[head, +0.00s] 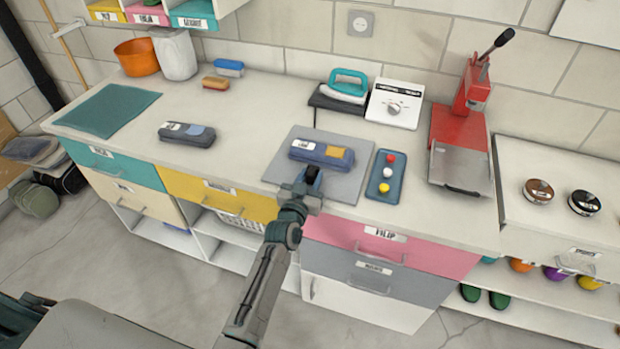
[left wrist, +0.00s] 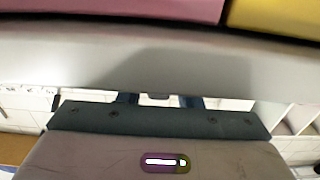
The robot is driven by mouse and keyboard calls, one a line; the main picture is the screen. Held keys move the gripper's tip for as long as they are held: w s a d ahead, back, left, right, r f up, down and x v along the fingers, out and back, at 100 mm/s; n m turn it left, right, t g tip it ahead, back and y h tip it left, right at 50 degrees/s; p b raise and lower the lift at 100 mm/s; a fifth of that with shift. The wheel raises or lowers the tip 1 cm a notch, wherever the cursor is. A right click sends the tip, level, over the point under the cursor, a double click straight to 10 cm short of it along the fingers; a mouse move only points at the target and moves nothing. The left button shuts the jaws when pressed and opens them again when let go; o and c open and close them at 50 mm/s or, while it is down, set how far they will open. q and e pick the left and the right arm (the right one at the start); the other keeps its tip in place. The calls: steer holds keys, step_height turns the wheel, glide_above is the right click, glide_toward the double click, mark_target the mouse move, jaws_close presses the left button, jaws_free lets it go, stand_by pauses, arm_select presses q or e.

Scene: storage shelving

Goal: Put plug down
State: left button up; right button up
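My left gripper (head: 311,192) reaches up from the bottom to the front edge of the counter, over the grey mat (head: 357,187). A small black piece, which looks like the plug (head: 313,174), sits between its fingers, just in front of the blue-grey case (head: 322,152). Whether it touches the mat is hard to tell. A thin dark line, perhaps its cord, runs down from the teal iron's dark stand (head: 322,101) and passes out of sight behind the case. The left wrist view shows neither plug nor fingers clearly. My right gripper is not in view.
A blue tray with colored balls (head: 376,190) lies right of the mat. The red press (head: 460,135) stands farther right. A second case (head: 187,134) lies to the left. A wall socket (head: 360,23) is above the iron (head: 347,84).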

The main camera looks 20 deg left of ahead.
arm_select(q)
steer(key=o, duration=0.4)
steer(key=shift+o, duration=0.2)
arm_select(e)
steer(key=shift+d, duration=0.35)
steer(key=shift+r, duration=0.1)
arm_select(q)
steer(key=shift+r, duration=0.2)
steer(key=s+b, duration=0.4)
steer(key=s, duration=0.8)
steer(key=shift+a, duration=0.15)
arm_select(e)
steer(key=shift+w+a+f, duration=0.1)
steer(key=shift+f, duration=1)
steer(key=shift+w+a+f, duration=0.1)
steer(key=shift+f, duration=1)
arm_select(q)
steer(key=shift+f, duration=0.15)
